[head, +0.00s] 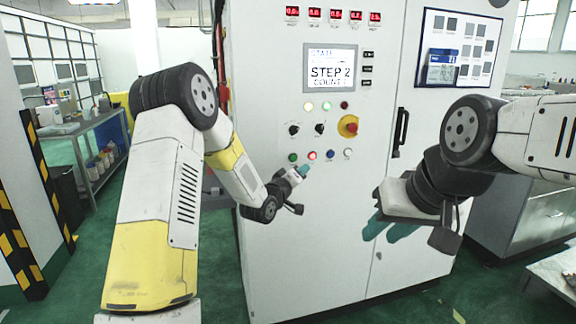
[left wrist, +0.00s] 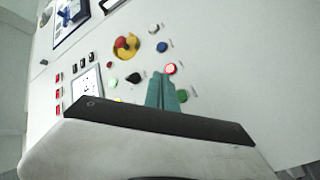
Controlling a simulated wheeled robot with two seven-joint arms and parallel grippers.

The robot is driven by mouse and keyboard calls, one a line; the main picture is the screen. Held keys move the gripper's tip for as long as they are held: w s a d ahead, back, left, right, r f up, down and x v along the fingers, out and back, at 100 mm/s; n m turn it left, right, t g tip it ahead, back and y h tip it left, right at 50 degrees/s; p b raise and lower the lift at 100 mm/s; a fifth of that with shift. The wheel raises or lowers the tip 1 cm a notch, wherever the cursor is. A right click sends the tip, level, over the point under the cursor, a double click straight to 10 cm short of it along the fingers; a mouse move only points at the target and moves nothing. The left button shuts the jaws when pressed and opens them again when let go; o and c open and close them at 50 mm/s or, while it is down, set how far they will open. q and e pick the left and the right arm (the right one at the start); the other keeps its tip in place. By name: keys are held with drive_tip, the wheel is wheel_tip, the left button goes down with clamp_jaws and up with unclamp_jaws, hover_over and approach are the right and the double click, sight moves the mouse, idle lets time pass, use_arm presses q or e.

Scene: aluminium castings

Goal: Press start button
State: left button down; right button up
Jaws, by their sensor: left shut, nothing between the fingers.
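The start button is on the white cabinet's front panel, in a bottom row of green (head: 292,157), red (head: 312,155), blue (head: 330,154) and white (head: 348,152) buttons; their labels are too small to read. My left gripper (head: 302,171) is shut and empty, its teal fingertips just below the green and red buttons. In the left wrist view the fingertips (left wrist: 161,76) point at the panel beside the red button (left wrist: 170,69), with the green button (left wrist: 182,95) to their right. No contact is visible. My right gripper (head: 392,229) hangs lower right, fingers apart, away from the buttons.
Above the row are two black knobs (head: 306,129), a yellow-ringed red emergency stop (head: 348,126), small lamps (head: 326,106) and a screen (head: 331,68) reading "STEP 2". A black door handle (head: 400,131) stands right. A shelf trolley (head: 95,150) stands far left.

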sight(293, 158)
use_arm(q)
drive_tip(key=shift+s+f, duration=0.2)
drive_tip(key=shift+s, duration=0.05)
drive_tip(key=shift+w+a, duration=0.45)
drive_tip(key=shift+w, duration=0.95)
drive_tip(key=shift+w+a, duration=0.5)
drive_tip(key=shift+w, duration=0.9)
drive_tip(key=shift+w+a, duration=0.45)
drive_tip(key=shift+w, duration=0.95)
drive_tip(key=shift+w+a, duration=0.15)
drive_tip(key=shift+w, duration=0.25)
drive_tip(key=shift+w+a, duration=0.15)
drive_tip(key=shift+w, duration=0.25)
drive_tip(key=shift+s, duration=0.15)
drive_tip(key=shift+s+d, duration=0.25)
drive_tip(key=shift+s, duration=0.4)
